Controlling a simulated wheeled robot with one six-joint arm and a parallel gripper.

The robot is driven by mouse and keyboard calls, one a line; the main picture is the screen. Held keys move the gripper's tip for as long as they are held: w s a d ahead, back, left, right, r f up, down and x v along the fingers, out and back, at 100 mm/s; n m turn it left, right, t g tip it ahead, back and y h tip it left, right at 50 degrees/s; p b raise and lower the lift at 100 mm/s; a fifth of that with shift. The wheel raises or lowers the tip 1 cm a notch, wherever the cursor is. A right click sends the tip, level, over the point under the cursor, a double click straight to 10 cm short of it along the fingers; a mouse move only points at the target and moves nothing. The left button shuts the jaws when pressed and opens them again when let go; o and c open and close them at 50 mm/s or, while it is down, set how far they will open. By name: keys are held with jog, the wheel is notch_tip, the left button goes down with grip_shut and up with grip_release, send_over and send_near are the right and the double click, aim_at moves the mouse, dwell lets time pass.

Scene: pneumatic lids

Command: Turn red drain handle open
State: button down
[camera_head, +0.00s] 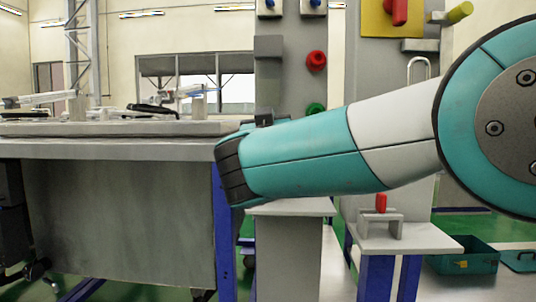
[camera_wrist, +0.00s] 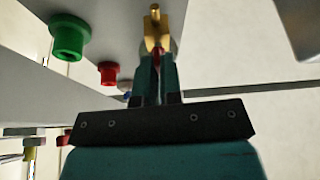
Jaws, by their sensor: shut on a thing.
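The red drain handle (camera_wrist: 157,56) shows as a thin red strip between my fingers in the wrist view, just below a brass valve fitting (camera_wrist: 155,27). My gripper (camera_wrist: 157,64) is shut on this handle, with its two dark teal fingers close together on either side. The fingers hide most of the handle, so its exact angle cannot be told. In the head view my own arm reaches across to the left and hides the gripper, the drain handle and the valve.
A green button (camera_wrist: 69,38) and a red button (camera_wrist: 108,72) stick out of the grey panel left of my fingers. In the head view, a workbench (camera_head: 120,149) stands at left. A small stand (camera_head: 425,240) with a red lever (camera_head: 381,202) stands at right.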

jog(key=shift+a+m+g+h+b, duration=0.1)
jog(key=shift+m+g+h+b, duration=0.25)
jog(key=shift+m+h+b, duration=1.4)
jog(key=shift+a+m+g+h, duration=0.1)
jog(key=shift+m+g+h, duration=0.4)
jog(key=shift+m, duration=2.7)
jog(key=shift+m+g+h+b, duration=0.25)
jog(key=shift+m+h+b, duration=0.8)
jog(key=shift+m, duration=1.7)
jog(key=c, duration=1.3)
grip_release()
